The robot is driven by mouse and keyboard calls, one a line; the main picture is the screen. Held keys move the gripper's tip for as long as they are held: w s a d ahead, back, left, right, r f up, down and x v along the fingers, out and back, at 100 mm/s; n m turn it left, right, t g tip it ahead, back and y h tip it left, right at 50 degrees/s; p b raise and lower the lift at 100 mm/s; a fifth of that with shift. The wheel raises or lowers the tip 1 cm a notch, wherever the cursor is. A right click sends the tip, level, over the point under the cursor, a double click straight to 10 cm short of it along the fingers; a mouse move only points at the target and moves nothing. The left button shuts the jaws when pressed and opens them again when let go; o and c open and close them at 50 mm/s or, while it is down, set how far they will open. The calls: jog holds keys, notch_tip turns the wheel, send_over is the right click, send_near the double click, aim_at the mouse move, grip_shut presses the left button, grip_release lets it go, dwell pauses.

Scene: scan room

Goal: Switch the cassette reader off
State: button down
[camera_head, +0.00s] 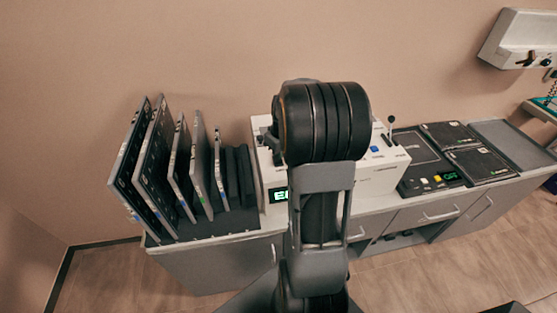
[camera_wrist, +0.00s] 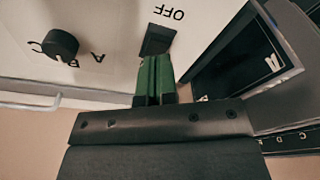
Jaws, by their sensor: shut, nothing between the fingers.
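The cassette reader (camera_head: 385,176) is a white box on the counter, partly hidden behind my arm. Its green-lit display (camera_head: 279,195) shows left of my arm, with only the start of the text visible. In the wrist view, a dark switch (camera_wrist: 158,37) sits on a pale panel (camera_wrist: 110,15), next to an upside-down OFF label (camera_wrist: 166,12). My gripper (camera_wrist: 156,58) is shut and empty, its green fingertips at the switch's near edge. I cannot tell whether they touch it. In the head view my arm hides the gripper and the switch.
A black knob (camera_wrist: 60,43) with letters around it is left of the switch. A dark framed panel (camera_wrist: 238,62) lies close on the right. Upright cassettes (camera_head: 155,165) stand left of the reader.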

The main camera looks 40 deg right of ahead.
jog(key=shift+f+b, duration=1)
jog(key=shift+f, duration=0.25)
dwell(0.5)
jog(key=shift+r+p, duration=2.5)
jog(key=shift+r, duration=1.1)
